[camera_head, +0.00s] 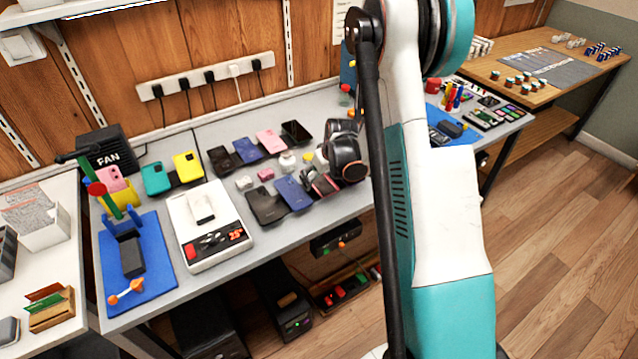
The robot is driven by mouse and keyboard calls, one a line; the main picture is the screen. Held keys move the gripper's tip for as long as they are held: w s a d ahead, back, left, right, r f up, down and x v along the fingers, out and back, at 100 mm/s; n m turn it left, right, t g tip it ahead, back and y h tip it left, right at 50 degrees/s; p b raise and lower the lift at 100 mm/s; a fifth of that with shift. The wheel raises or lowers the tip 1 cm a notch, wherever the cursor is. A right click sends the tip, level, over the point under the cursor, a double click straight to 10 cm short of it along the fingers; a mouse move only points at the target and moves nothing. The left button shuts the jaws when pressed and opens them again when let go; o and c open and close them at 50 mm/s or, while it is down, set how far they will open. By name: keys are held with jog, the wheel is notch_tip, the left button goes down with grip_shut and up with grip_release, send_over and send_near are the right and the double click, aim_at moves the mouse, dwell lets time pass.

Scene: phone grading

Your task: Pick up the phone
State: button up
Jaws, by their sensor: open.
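Several phones lie on the grey workbench (190,283). A black phone (267,206) and a blue phone (294,193) lie side by side in the front row. Behind them are a dark phone (221,160), another blue phone (247,150), a pink phone (270,141) and a black phone (296,132). Teal (156,178) and yellow (188,167) phones stand propped at the left. My gripper (318,182) is open, low over the bench just right of the front blue phone. A reddish item shows by its fingers, partly hidden; I cannot tell whether they touch.
A white device (183,218) with a red button and a blue mat (155,283) with a stand lie to the left. Small white and pink items sit between the phone rows. A power strip (205,78) is on the wall. My arm hides the bench's right part.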

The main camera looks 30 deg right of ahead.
jog(key=shift+r, duration=0.1)
jog(key=c, duration=1.3)
jog(key=shift+c, duration=0.2)
